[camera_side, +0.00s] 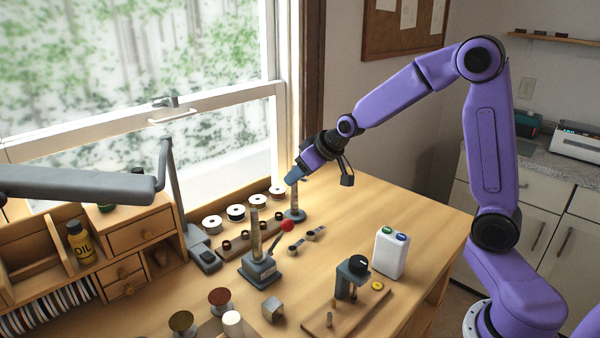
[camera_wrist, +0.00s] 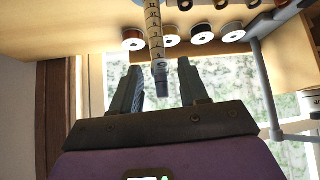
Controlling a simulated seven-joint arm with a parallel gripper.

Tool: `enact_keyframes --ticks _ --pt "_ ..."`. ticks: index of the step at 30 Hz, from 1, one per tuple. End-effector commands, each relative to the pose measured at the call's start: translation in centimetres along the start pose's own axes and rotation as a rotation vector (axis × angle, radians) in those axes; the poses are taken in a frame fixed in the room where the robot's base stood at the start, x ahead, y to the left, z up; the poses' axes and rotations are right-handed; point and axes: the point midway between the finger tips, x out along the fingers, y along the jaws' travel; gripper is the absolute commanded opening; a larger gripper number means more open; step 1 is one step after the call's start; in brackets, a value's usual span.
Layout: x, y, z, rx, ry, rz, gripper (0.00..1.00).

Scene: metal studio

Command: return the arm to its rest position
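My gripper (camera_side: 292,177) is at the end of my outstretched arm, over the back of the wooden bench beside the window. In the wrist view its two grey fingers (camera_wrist: 158,80) are apart. A pale graduated mandrel (camera_wrist: 154,35) with a dark tip shows in the gap, with clear space on both sides of it. In the side view a small post on a round grey base (camera_side: 295,215) stands just below the fingertips; its top is close to or hidden by them. No object is seen clasped.
Several wire spools (camera_side: 236,212) line the window side. A tool with a red-knobbed lever (camera_side: 262,268), a white bottle block (camera_side: 391,253) and a clamp on a wooden board (camera_side: 345,315) stand nearer. A grey lamp arm (camera_side: 75,184) reaches in from the left.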

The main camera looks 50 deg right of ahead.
Motion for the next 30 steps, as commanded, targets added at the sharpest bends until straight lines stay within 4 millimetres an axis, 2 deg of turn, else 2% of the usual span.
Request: enact_keyframes --ticks 1,3,4,20,30 --pt "0.0 0.0 0.0 0.0 0.0 0.0 0.31" --pt "0.0 0.0 0.0 0.0 0.0 0.0 0.08" --pt "0.0 0.0 0.0 0.0 0.0 0.0 0.05" --pt "-0.1 0.0 -0.1 0.0 0.0 0.0 0.04" --pt "-1.3 0.0 -1.2 0.001 0.002 0.0 0.04"
